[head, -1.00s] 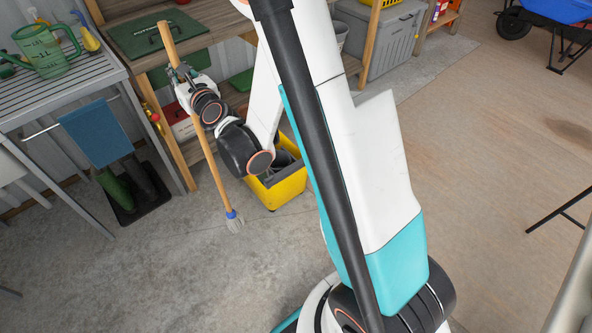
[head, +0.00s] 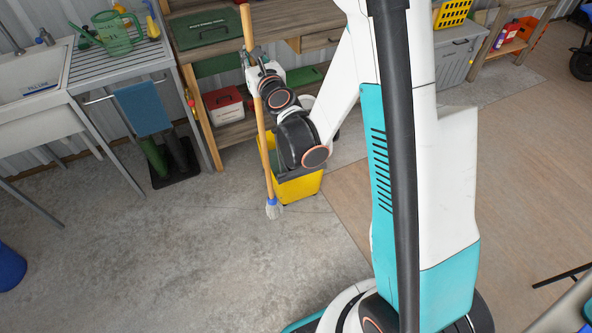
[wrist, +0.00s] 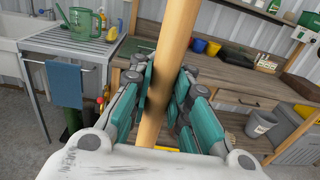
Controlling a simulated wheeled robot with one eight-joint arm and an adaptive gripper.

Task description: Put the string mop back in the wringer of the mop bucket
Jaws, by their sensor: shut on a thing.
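The string mop (head: 262,135) hangs nearly upright from my gripper (head: 256,72) in the head view, its blue collar and grey string head low, in front of the yellow mop bucket. My gripper is shut on the wooden handle, which also shows between the teal fingers (wrist: 158,105) in the wrist view. The yellow mop bucket (head: 298,188) stands on the concrete floor just right of and behind the mop head. My arm hides most of its top, so the wringer is not clearly seen. Whether the mop head touches the floor I cannot tell.
A wooden workbench (head: 235,131) with a red-lidded box (head: 224,103) on its lower shelf stands behind the bucket. A slatted metal table (head: 118,55) with a blue towel (head: 144,108) and a boot tray (head: 175,173) are left. Concrete floor in front is clear.

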